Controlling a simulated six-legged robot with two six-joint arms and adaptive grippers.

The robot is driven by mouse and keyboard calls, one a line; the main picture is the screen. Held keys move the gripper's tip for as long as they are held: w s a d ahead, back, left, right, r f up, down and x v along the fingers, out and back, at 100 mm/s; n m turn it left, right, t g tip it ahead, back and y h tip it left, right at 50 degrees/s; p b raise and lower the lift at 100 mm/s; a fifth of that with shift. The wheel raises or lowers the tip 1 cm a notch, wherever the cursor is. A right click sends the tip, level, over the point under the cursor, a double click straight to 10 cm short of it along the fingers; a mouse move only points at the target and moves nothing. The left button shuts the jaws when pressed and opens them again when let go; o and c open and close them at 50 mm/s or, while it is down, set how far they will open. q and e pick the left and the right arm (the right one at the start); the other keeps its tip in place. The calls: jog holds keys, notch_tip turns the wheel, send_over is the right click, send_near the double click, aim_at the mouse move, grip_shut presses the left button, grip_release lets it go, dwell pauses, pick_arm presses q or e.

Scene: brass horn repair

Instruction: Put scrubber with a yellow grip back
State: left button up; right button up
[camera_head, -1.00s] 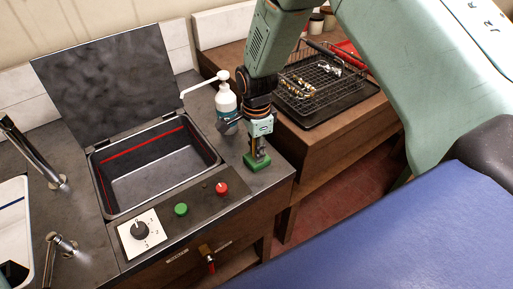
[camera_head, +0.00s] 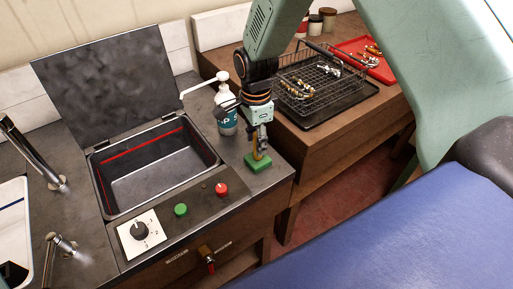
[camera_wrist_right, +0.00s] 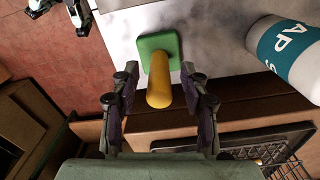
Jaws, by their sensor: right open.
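The scrubber stands upright on its green base (camera_head: 257,163) near the right front corner of the grey counter, right of the red knob. Its yellow grip (camera_wrist_right: 159,84) points up towards the right wrist camera. My right gripper (camera_head: 261,146) is above the scrubber and open. In the right wrist view its two fingers (camera_wrist_right: 158,82) are apart on either side of the yellow grip, with gaps on both sides. In the head view the fingers partly hide the grip. My left gripper does not show in the head view.
A soap pump bottle (camera_head: 226,112) stands close behind the right gripper. An open-lidded basin (camera_head: 155,172) is sunk in the counter to the left, with green (camera_head: 181,210) and red (camera_head: 222,189) knobs before it. A wire basket (camera_head: 322,82) sits on the wooden bench at right.

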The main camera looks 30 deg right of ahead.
notch_tip(320, 180, up, 7)
jog(key=shift+d+r, duration=0.1)
jog(key=shift+r, duration=0.5)
jog(key=shift+s, duration=0.1)
